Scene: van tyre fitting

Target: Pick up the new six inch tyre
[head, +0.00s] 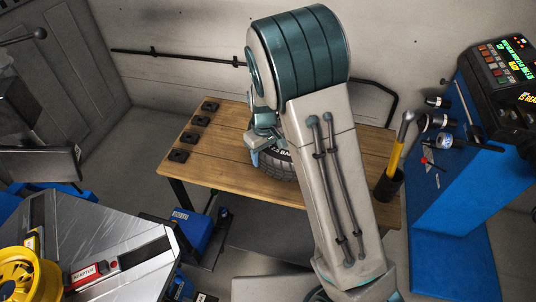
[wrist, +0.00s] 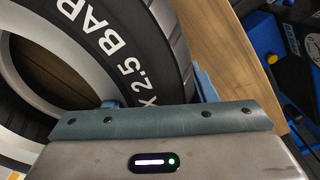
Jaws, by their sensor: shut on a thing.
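A black tyre (head: 280,164) with white lettering lies on the wooden table (head: 225,158), partly hidden behind my arm in the head view. In the wrist view the tyre (wrist: 150,60) fills the upper left, with "2.5 BAR" lettering on its sidewall and a grey inner ring. My gripper (head: 262,140) is at the tyre's left side in the head view and is shut on its wall. One blue-grey finger shows at the tyre's outer tread in the wrist view. The other finger is mostly hidden. I cannot tell whether the tyre is clear of the table.
Several small black square pads (head: 200,121) line the table's left edge. A yellow-handled tool stands in a dark cup (head: 388,184) at the right edge. A blue machine (head: 455,150) with a display stands right. A yellow rim (head: 25,275) sits on the tyre machine at lower left.

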